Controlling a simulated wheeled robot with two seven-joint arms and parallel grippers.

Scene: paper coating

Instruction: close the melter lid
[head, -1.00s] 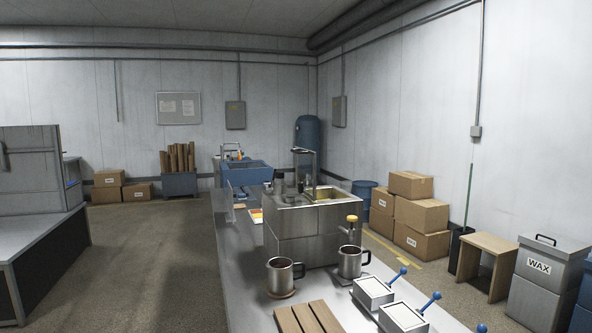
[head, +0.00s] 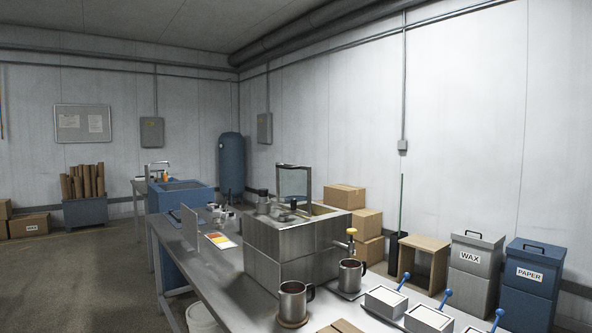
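The open rim (head: 325,213) shows at the top, but the inside is mostly hidden by the front wall. A tap with a yellow knob (head: 351,232) is on its right side. Neither of my grippers is in view.
Steel mugs (head: 292,302) (head: 349,277) stand in front of and beside the melter. White trays with blue-knobbed handles (head: 385,301) are at the table's (head: 213,279) front right. Grey WAX (head: 472,264) and blue PAPER (head: 529,278) bins stand beyond. Open floor lies left.

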